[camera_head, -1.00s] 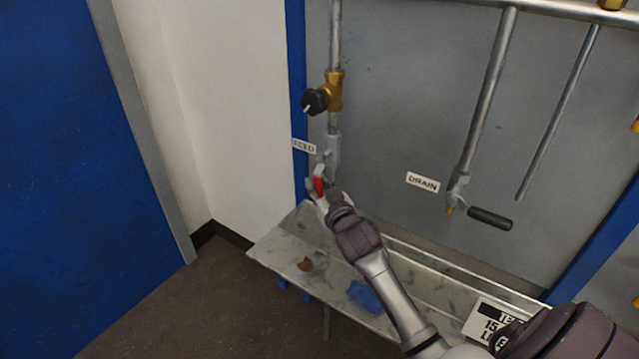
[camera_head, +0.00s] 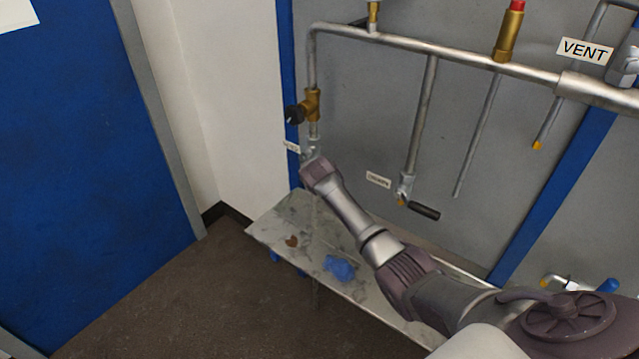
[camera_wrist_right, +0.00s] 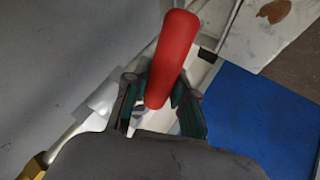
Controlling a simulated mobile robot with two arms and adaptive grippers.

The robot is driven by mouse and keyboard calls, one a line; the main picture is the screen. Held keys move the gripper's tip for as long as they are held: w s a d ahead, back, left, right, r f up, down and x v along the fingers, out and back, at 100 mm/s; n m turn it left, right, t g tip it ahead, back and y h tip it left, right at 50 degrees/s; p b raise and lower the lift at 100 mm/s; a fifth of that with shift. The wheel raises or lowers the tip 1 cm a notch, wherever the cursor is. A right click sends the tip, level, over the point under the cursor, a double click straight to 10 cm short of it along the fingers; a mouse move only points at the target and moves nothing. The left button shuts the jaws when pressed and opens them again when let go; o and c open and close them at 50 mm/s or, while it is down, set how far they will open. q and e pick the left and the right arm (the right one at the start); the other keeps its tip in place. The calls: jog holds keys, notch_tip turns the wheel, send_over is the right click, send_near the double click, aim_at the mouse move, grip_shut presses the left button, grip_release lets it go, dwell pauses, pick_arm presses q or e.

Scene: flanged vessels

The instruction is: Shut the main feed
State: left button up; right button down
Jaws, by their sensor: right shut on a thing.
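The feed line is the vertical pipe at the left of the grey panel, with a small FEED tag (camera_head: 291,147) beside it. A brass valve with a black knob (camera_head: 295,114) sits on this pipe, above the tag. The red lever handle (camera_wrist_right: 174,55) shows large in the right wrist view, between the fingers of my right gripper (camera_wrist_right: 160,104), which is shut on it. In the head view my right arm reaches up to the valve by the tag and hides the handle and fingers. The lever's angle to the pipe is hard to tell. My left gripper is not in view.
A grey drain valve with a black handle (camera_head: 424,211) hangs right of my arm. A VENT label (camera_head: 585,51) is at upper right. A ledge (camera_head: 272,225) below carries a blue cloth (camera_head: 339,268) and a brown patch. A blue door (camera_head: 90,200) stands at left.

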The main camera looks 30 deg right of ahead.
jog(key=shift+s+d+r+g+p, duration=0.1)
jog(key=shift+r+g+p, duration=0.3)
jog(key=shift+r, duration=0.15)
jog(key=shift+s+r+n+g, duration=0.1)
jog(key=shift+r+n+g, duration=0.2)
jog(key=shift+g, duration=0.1)
jog(key=shift+s+r+g+h+p, duration=0.1)
jog(key=shift+s+g+h+p, duration=0.05)
jog(key=shift+g+h+p, duration=0.2)
jog(key=shift+s+d+r+n+g, duration=0.1)
jog(key=shift+r+n+g, duration=0.25)
jog(key=shift+g, duration=0.3)
jog(key=shift+g+h+b, duration=0.35)
jog(key=shift+g+b, duration=0.05)
jog(key=shift+b, duration=0.2)
jog(key=shift+s+r+n+b, duration=0.1)
jog(key=shift+r+n+b, duration=0.1)
jog(key=shift+n+b, duration=0.1)
pick_arm(q)
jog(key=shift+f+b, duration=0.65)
jog(key=shift+b, duration=0.15)
pick_arm(e)
jog(key=shift+s+r+n+g+h, duration=0.1)
jog(key=shift+r+n+g+h, duration=0.15)
jog(key=shift+r+g+h, duration=0.4)
jog(key=shift+d+g+y, duration=0.1)
jog(key=shift+g+y, duration=0.15)
